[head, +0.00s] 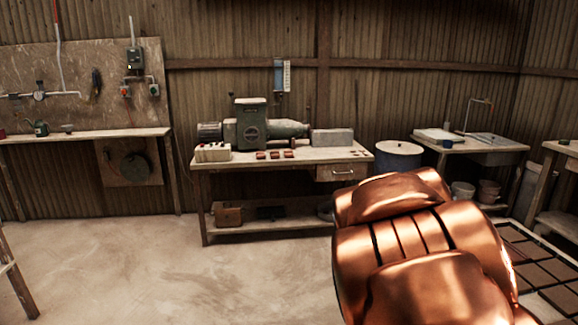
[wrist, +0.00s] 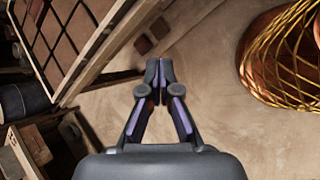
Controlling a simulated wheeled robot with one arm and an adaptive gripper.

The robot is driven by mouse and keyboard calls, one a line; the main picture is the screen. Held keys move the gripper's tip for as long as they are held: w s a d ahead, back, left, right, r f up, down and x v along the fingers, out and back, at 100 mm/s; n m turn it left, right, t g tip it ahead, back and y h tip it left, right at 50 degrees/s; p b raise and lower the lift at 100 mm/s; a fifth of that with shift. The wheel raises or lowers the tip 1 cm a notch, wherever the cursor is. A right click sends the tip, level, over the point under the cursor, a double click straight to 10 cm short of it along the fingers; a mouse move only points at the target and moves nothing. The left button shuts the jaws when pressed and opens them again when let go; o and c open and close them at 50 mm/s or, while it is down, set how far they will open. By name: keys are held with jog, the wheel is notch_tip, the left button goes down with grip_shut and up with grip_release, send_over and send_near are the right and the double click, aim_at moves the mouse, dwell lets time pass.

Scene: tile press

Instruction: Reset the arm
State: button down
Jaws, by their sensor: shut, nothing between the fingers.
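My gripper (wrist: 158,68) shows in the wrist view, pointing away over the pale floor. Its two dark fingers with purple edges meet at the tips, and it is shut with nothing between them. In the head view a large copper-coloured part of my own arm (head: 415,250) fills the lower right, and my gripper is not visible there.
A workbench (head: 262,163) carrying a green machine (head: 252,122) stands against the corrugated wall. A blue drum (head: 398,158) and a sink table (head: 478,146) are to its right. A tile rack (head: 545,270) is at right; the wrist view shows tiles (wrist: 65,25) too.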

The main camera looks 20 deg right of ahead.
jog(key=s+a+r+m+y+p, duration=0.1)
jog(key=s+a, duration=0.3)
jog(key=a, duration=0.5)
jog(key=s+a+r+m+y+p, duration=0.1)
jog(key=s+a+m+y+p, duration=0.2)
jog(key=a, duration=0.7)
jog(key=s+a+r+m+y+p, duration=0.2)
jog(key=s+a, duration=0.3)
jog(key=a, duration=0.4)
jog(key=shift+a+m+y, duration=0.25)
jog(key=shift+m+y, duration=0.35)
jog(key=shift+y, duration=0.1)
jog(key=shift+d, duration=0.15)
